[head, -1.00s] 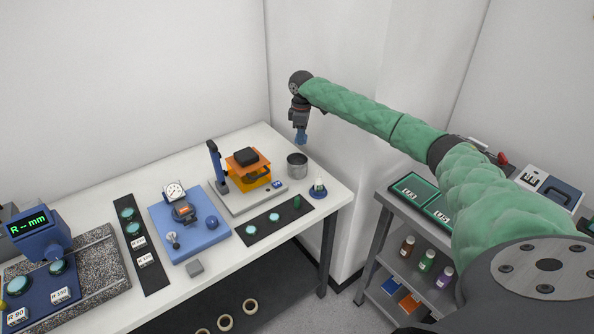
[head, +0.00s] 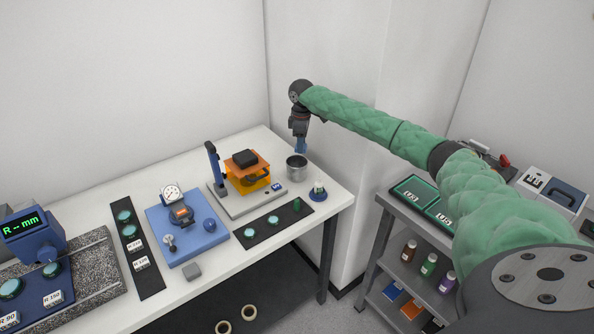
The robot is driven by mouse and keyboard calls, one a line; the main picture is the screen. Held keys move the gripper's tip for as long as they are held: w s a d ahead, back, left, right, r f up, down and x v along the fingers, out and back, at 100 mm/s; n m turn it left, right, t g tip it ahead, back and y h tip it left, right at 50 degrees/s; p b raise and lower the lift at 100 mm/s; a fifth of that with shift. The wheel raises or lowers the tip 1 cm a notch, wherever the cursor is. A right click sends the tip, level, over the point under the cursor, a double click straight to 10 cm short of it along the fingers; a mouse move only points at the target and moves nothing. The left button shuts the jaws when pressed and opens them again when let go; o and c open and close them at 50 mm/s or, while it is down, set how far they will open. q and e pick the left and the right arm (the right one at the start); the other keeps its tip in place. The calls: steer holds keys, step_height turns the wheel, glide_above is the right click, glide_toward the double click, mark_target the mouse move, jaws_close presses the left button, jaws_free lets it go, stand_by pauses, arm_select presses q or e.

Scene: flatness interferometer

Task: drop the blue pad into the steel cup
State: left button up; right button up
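The steel cup (head: 297,168) stands upright on the white table near its back right corner. My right gripper (head: 299,143) hangs above the cup, pointing down. The blue pad (head: 300,147) is at its fingertips, just over the cup's rim, and the gripper appears shut on it. Whether the pad's lower edge is inside the rim is hard to tell. My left gripper is not in view.
An orange instrument with a black top (head: 246,170) stands left of the cup. A small bottle on a blue base (head: 318,191) is close in front of the cup. A black strip with lenses (head: 272,224) lies nearer. A grey shelf cart (head: 385,240) stands to the right.

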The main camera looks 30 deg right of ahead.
steer(key=o, duration=0.3)
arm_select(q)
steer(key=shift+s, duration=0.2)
arm_select(e)
steer(key=shift+o, duration=0.2)
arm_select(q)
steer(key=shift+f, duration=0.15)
arm_select(e)
steer(key=shift+r, duration=0.3)
step_height(320, 180, up, 6)
steer(key=b, duration=0.3)
steer(key=shift+f, duration=0.15)
steer(key=shift+r, duration=0.75)
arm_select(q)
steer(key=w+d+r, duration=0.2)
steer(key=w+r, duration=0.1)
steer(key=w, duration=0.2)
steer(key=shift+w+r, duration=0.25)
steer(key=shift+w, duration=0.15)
